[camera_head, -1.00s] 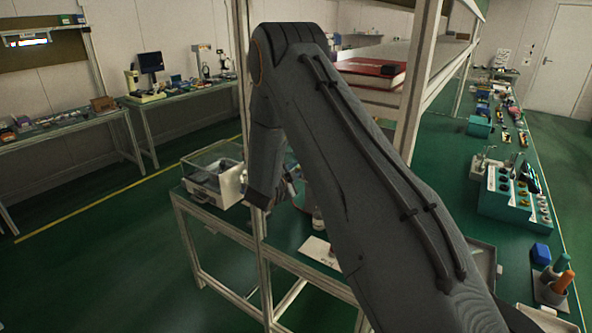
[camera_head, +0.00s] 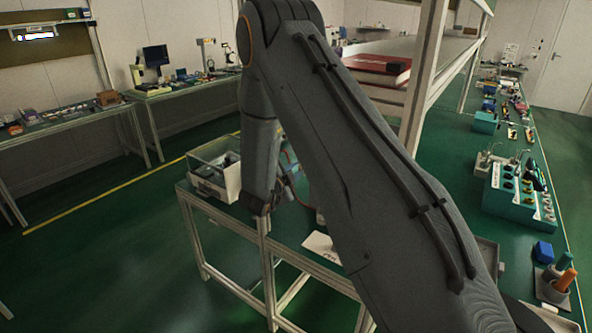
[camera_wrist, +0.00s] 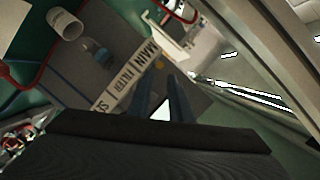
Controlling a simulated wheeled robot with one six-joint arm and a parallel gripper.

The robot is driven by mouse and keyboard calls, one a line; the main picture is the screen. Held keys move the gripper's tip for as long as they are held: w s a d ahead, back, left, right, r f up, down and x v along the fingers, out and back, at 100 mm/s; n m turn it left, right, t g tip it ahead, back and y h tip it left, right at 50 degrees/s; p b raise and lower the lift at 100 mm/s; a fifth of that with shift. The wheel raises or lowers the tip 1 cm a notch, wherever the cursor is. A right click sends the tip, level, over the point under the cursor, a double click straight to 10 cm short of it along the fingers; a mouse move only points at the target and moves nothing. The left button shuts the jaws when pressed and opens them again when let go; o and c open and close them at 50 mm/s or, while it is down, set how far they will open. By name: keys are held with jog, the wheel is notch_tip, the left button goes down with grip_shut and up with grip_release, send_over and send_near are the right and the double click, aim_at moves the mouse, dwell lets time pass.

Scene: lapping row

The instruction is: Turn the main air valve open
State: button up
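In the wrist view, the two dark fingers of my gripper (camera_wrist: 162,98) point away from the camera with a gap between them and nothing held. Beyond them is a grey panel with a white label strip reading "MAIN" (camera_wrist: 149,54) and "FILTER" (camera_wrist: 122,82). A red pipe (camera_wrist: 42,62) runs along the left, and a small red part shows at the top edge near the "MAIN" label. I cannot tell whether that part is the main air valve's handle.
A clear-sided box (camera_head: 205,188) sits on the green-topped bench near my wrist. A pale post (camera_head: 424,80) and a shelf with a red book (camera_head: 378,66) stand close beside my arm. A teal rack (camera_head: 510,205) is at the right. The floor at left is open.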

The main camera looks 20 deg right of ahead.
jog(key=shift+v, duration=1)
jog(key=shift+d, duration=0.1)
jog(key=shift+s, duration=0.1)
jog(key=b+v, duration=0.3)
jog(key=v, duration=0.4)
jog(key=shift+s+a, duration=0.25)
jog(key=shift+a, duration=0.05)
